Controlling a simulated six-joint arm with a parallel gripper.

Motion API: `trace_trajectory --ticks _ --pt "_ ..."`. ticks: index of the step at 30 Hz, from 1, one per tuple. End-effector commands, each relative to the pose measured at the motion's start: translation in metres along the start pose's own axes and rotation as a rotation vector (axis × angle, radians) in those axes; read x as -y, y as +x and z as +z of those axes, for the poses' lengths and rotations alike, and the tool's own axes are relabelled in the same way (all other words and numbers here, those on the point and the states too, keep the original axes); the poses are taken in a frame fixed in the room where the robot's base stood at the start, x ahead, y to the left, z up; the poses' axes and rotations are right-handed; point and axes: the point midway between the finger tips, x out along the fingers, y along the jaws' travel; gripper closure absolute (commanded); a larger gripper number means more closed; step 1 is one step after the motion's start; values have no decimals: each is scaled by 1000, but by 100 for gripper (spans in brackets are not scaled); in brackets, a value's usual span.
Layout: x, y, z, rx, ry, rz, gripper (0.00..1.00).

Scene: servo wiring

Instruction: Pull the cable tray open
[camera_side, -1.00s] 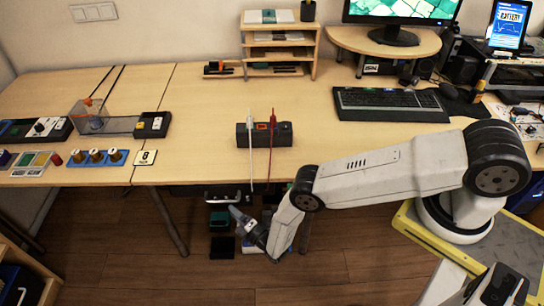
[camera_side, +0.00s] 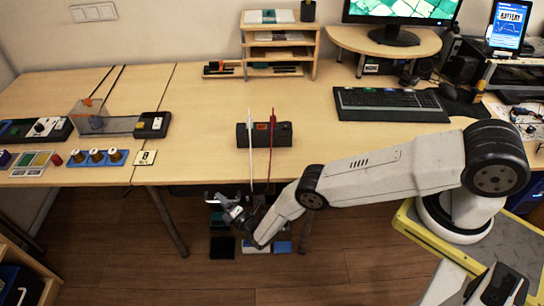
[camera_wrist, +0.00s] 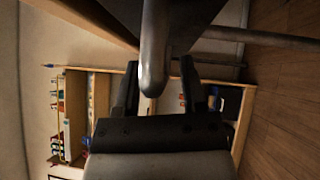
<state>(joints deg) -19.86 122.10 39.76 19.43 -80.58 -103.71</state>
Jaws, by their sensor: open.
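The cable tray is a dark unit under the desk's front edge; a dark part of it (camera_side: 207,191) shows in the side view, mostly hidden behind my gripper. My gripper (camera_side: 228,204) is just below the desk edge, at the front of the tray. In the wrist view, a thick grey metal bar (camera_wrist: 156,45), apparently the tray's handle, comes down between the two dark fingers of my gripper (camera_wrist: 160,80). The fingers stand apart on either side of it, with visible gaps. I cannot tell exactly how deep the bar sits between them.
The wooden desk (camera_side: 200,120) is above my gripper, with a desk leg (camera_side: 168,222) to the left. On the floor below are a black box (camera_side: 222,247), a white box (camera_side: 256,248) and a blue box (camera_side: 282,247). The wooden floor in front is clear.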

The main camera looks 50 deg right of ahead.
Motion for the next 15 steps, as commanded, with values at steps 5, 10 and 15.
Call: trace_trajectory --ticks 5,10,15 --pt "0 0 0 0 0 0 70" --pt "0 0 0 0 0 0 100" --pt "0 0 0 0 0 1 100"
